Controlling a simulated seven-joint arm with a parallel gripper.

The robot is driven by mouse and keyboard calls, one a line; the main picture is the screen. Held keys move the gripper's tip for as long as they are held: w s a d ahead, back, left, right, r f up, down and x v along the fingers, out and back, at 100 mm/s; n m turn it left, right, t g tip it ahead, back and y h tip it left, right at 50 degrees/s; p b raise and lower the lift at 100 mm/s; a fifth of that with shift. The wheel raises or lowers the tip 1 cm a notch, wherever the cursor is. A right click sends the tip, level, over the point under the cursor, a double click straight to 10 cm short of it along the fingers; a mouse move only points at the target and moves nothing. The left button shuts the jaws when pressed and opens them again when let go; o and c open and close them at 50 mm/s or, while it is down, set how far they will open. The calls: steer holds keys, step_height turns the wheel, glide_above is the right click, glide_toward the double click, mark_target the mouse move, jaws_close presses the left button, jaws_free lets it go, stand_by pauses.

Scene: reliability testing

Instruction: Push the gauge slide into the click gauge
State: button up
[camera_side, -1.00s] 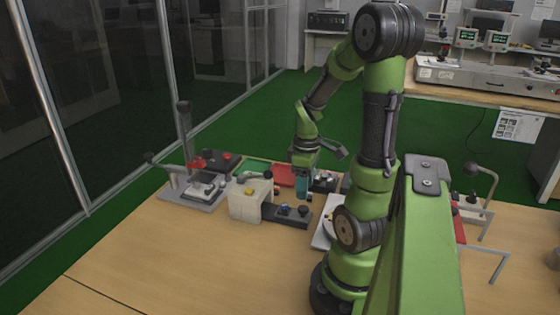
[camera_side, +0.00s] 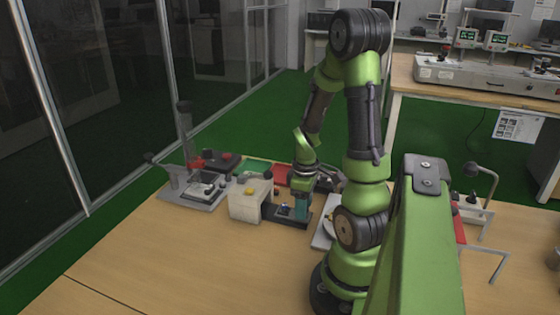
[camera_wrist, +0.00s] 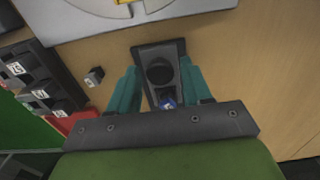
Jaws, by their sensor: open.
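The click gauge is a cream block (camera_side: 248,202) with a yellow button on top, left of my gripper in the side view. A dark base (camera_side: 293,222) extends from its right side. In the wrist view, this dark piece (camera_wrist: 147,52) carries a round black knob (camera_wrist: 159,72), which I take to be on the gauge slide, and a small blue part (camera_wrist: 168,103). My gripper (camera_side: 301,206) is low over the base. In the wrist view my gripper (camera_wrist: 160,78) is open, with one teal finger on each side of the dark piece; contact cannot be told.
A lever press fixture (camera_side: 190,187) stands left of the gauge. A red tray (camera_side: 283,173) lies behind. A light plate (camera_side: 323,236) is close on the right. Numbered dark bins (camera_wrist: 35,85) and a small dark cube (camera_wrist: 94,76) show in the wrist view. The front table is clear.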

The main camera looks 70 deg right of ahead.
steer(key=shift+r, duration=2.25)
